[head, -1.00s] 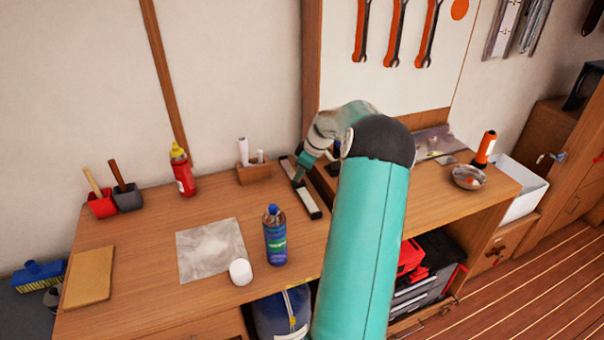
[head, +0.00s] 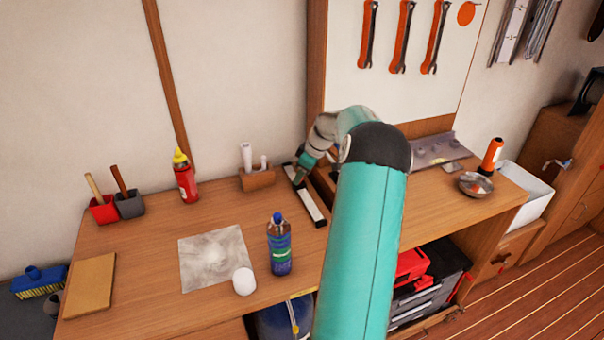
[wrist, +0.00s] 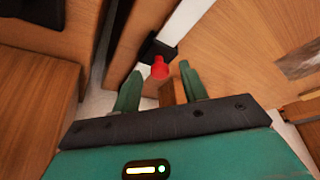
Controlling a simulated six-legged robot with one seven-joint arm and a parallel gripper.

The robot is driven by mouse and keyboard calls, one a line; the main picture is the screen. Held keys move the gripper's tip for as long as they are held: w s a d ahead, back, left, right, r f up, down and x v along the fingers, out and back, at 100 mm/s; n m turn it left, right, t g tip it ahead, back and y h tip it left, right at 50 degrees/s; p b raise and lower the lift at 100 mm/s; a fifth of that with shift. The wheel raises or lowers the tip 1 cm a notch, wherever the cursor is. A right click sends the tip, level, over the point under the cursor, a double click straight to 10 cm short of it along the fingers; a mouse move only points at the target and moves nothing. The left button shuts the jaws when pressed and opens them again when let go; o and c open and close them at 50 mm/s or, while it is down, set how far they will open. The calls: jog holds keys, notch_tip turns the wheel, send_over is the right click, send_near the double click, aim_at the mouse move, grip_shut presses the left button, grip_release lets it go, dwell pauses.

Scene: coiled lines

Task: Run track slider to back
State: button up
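The track (head: 313,208) is a pale strip with dark ends on the bench near the wall; it also shows in the wrist view (wrist: 190,22). In the wrist view a black slider (wrist: 154,47) with a red knob (wrist: 160,69) sits on the track. My gripper (wrist: 160,72) is open, with one green finger on each side of the red knob in the picture. Gaps show between the knob and both fingers.
A wooden holder with white rolls (head: 257,180) stands close left of the track. A wooden upright (wrist: 128,45) runs beside the track in the wrist view.

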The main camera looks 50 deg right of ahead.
jog(key=v, duration=1.4)
